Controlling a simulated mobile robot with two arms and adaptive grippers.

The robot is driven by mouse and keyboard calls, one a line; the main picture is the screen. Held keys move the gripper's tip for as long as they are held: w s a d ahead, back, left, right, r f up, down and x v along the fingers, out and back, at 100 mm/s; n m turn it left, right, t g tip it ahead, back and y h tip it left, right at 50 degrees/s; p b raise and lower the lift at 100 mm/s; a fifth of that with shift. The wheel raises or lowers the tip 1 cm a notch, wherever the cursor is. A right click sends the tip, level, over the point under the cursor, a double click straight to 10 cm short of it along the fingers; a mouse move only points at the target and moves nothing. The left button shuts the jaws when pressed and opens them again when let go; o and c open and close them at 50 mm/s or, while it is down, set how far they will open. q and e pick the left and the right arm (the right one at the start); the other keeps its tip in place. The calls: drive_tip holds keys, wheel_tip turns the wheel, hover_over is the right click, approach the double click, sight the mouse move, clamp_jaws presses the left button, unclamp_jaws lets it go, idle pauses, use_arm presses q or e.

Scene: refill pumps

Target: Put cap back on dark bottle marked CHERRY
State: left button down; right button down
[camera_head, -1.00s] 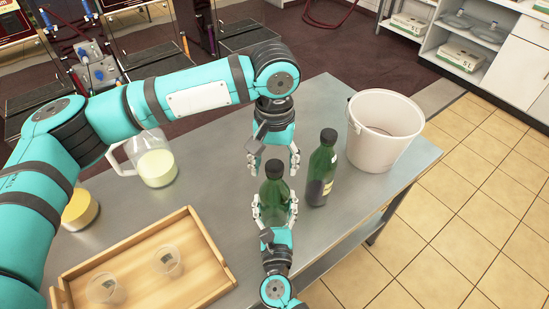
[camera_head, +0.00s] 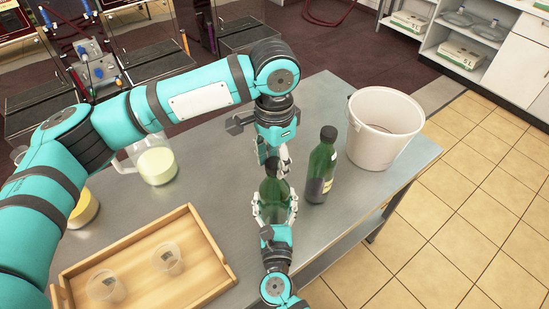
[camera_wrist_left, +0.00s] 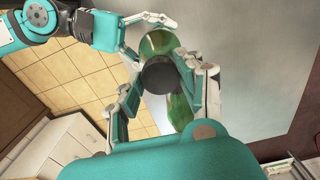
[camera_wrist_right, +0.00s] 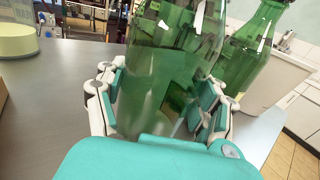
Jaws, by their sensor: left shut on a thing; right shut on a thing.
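A dark green bottle (camera_head: 273,201) stands upright on the table, its label not readable from here. My right gripper (camera_head: 275,214) is shut around its body, which fills the right wrist view (camera_wrist_right: 166,75). A black cap (camera_wrist_left: 159,77) sits at the bottle's top in the left wrist view. My left gripper (camera_head: 273,163) is above the bottle, shut on the cap between its fingertips. Whether the cap is seated on the neck or only over it cannot be told. A second dark green bottle (camera_head: 319,167) with a black cap and a label stands just to the right.
A white bucket (camera_head: 358,152) stands at the right end of the table. A wooden tray (camera_head: 222,262) with two clear cups lies at the left front. A jug (camera_head: 157,166) with pale liquid stands behind the tray.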

use_arm(q)
drive_tip(key=m, duration=0.4)
drive_tip(key=shift+m, duration=0.4)
drive_tip(key=m, duration=0.3)
drive_tip(key=shift+m, duration=0.3)
drive_tip(key=c, duration=0.8)
unclamp_jaws()
drive_tip(key=shift+r, duration=2.25)
drive_tip(key=shift+c, duration=0.3)
